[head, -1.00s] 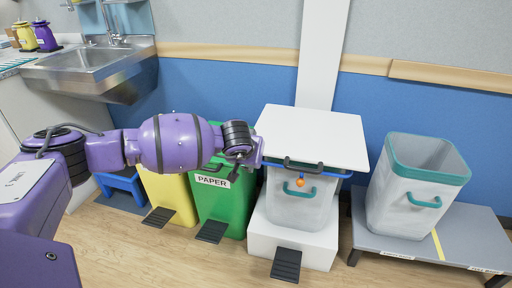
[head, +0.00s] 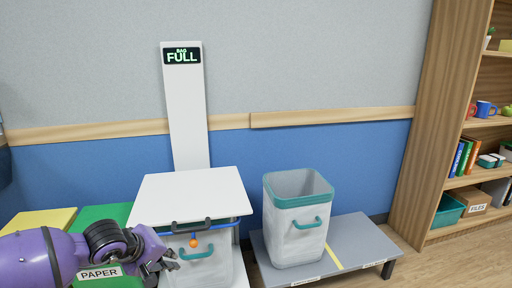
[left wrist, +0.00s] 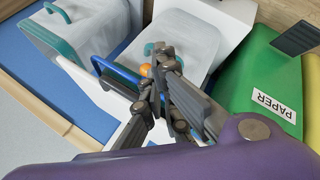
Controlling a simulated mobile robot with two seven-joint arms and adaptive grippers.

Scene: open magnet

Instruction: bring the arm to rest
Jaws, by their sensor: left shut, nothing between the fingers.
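My left arm comes in from the left in the head view. My left gripper (head: 166,266) is shut and empty, low in front of the white-lidded bin (head: 190,198) and right of the green PAPER bin (head: 104,216). I cannot tell whether the fingers touch anything. My right gripper is not in view.
A grey bin with teal rim (head: 298,222) stands on a low grey bench (head: 350,240) to the right. A yellow bin (head: 38,222) is at the left. A wooden shelf (head: 425,130) stands at the far right.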

